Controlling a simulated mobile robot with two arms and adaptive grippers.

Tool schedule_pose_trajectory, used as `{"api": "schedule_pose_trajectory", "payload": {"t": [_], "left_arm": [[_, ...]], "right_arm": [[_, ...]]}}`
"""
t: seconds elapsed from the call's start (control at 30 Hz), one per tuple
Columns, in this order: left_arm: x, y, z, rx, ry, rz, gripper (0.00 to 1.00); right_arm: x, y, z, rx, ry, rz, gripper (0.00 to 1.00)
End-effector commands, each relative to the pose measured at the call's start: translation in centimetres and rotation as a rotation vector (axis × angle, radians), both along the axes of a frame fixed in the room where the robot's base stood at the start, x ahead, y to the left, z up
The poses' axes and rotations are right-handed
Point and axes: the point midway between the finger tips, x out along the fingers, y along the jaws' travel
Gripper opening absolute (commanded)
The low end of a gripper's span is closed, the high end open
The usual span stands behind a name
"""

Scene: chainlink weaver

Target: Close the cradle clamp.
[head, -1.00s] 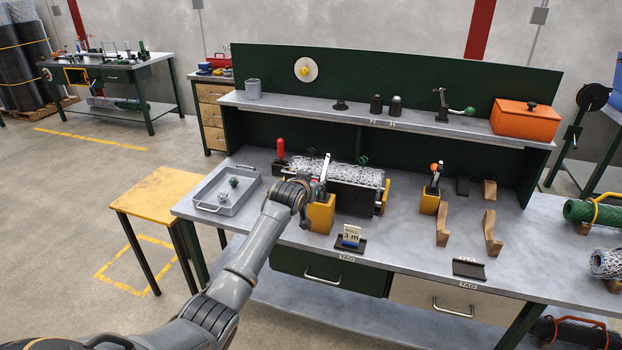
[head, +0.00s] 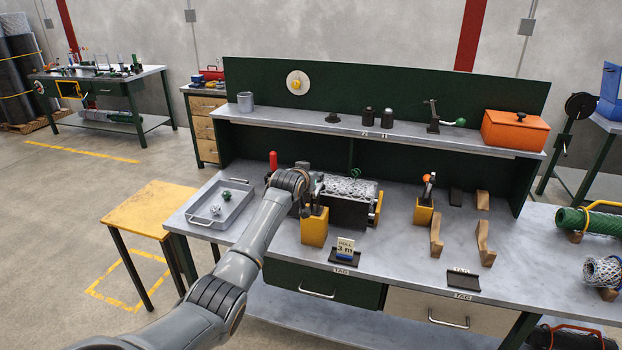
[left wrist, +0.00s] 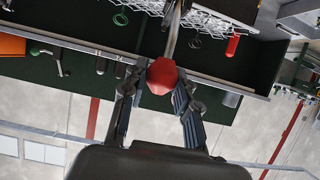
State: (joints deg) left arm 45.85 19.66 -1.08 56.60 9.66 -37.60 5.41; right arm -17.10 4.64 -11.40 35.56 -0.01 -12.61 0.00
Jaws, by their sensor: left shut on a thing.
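The cradle (head: 348,213) stands on the bench with a roll of chain-link mesh (head: 350,189) lying in it. The mesh also shows at the top of the left wrist view (left wrist: 205,17). My left gripper (left wrist: 160,76) is shut on the red grip (left wrist: 162,78) of a metal clamp lever (left wrist: 173,30). In the head view my left gripper (head: 318,187) is at the cradle's left part, and my wrist hides the lever and part of the mesh. Another red handle (head: 273,161) stands upright behind my wrist. My right gripper is not in view.
A grey tray (head: 221,203) lies left of my arm. A yellow block (head: 314,228) and a roll sign (head: 345,247) stand in front of the cradle. Wooden pieces (head: 436,236) lie to the right. A shelf (head: 380,137) runs behind. The bench's front right is mostly clear.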

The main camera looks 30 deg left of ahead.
Motion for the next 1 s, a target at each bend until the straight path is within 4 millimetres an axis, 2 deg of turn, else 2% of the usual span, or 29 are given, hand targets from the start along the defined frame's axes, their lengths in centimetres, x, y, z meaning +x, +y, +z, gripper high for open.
{"api": "schedule_pose_trajectory", "payload": {"t": [0.03, 0.47, 0.5, 0.57, 0.6, 1.0], "left_arm": [[0.23, 0.14, 0.81, 0.003, -0.017, 0.000, 0.00], [0.26, 0.15, 0.83, 0.003, -0.018, 0.000, 0.00], [0.26, 0.14, 0.84, 0.003, -0.018, 0.000, 0.37], [0.24, 0.14, 0.77, 0.003, -0.016, 0.001, 0.49], [0.22, 0.14, 0.69, 0.003, -0.015, 0.001, 0.52], [-0.23, -0.01, 0.53, 0.002, -0.008, 0.000, 0.52]], "right_arm": [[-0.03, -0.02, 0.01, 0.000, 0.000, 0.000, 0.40], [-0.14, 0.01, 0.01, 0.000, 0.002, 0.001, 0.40], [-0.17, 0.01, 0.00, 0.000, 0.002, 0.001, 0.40], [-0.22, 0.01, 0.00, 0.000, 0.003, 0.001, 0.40], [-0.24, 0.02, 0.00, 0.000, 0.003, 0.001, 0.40], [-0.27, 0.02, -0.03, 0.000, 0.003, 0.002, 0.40]]}}
